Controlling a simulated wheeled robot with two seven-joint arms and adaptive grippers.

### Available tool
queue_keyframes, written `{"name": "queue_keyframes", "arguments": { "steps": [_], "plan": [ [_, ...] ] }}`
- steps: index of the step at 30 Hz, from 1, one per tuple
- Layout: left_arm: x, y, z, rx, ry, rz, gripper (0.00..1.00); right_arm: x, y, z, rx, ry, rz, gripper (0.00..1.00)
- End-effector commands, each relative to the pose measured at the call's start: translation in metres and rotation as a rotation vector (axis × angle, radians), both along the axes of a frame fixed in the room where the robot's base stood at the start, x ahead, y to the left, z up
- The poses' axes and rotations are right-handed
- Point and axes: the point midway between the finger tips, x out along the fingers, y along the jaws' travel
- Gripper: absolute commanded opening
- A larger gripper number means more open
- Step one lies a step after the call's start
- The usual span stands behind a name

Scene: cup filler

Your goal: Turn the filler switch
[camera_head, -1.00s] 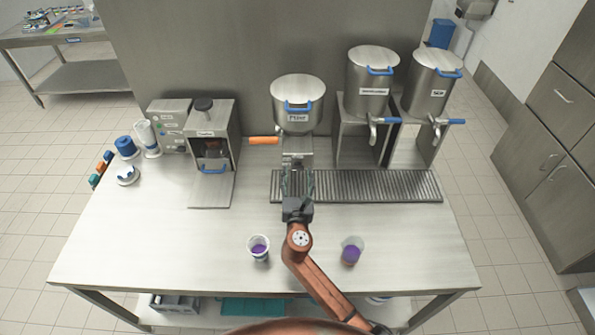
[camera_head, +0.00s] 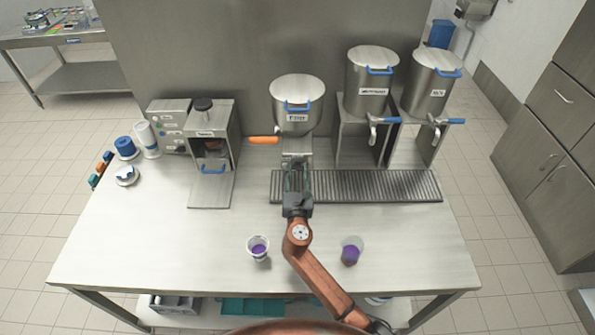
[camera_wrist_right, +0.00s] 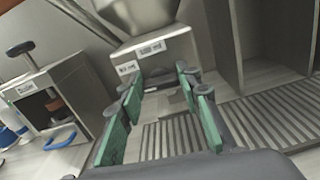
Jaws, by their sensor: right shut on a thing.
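The filler (camera_head: 297,95) is a steel hopper with a lid at the table's back. An orange handle (camera_head: 263,140), which looks like its switch, sticks out to the left below the hopper. My right gripper (camera_head: 297,172) is directly in front of the filler's base, below the hopper and right of the orange handle, not touching it. In the right wrist view its green-padded fingers (camera_wrist_right: 157,85) point at the labelled filler base (camera_wrist_right: 150,55). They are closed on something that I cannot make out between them. My left gripper is out of view.
Two cups with purple contents, left (camera_head: 258,248) and right (camera_head: 351,251), stand at the table's front. A ribbed drip grate (camera_head: 385,187) lies right of the gripper. Two steel dispensers (camera_head: 371,85) stand behind it. A steel machine (camera_head: 222,135) stands left. The table's front left is clear.

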Motion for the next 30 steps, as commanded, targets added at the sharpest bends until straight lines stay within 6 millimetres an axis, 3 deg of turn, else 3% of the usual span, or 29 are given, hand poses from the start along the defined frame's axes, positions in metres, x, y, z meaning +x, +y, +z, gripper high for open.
{"name": "queue_keyframes", "arguments": {
  "steps": [3, 14, 30],
  "plan": [
    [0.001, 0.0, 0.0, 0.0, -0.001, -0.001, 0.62, 0.0, 0.0, 0.0, 0.0, 0.0, 0.001, 0.07],
    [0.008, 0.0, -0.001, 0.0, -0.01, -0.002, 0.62, 0.0, 0.0, -0.001, 0.075, 0.0, 0.001, 0.07],
    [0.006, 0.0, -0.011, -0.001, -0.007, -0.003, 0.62, 0.0, -0.002, -0.003, 0.483, 0.002, 0.0, 0.07]
  ]
}}
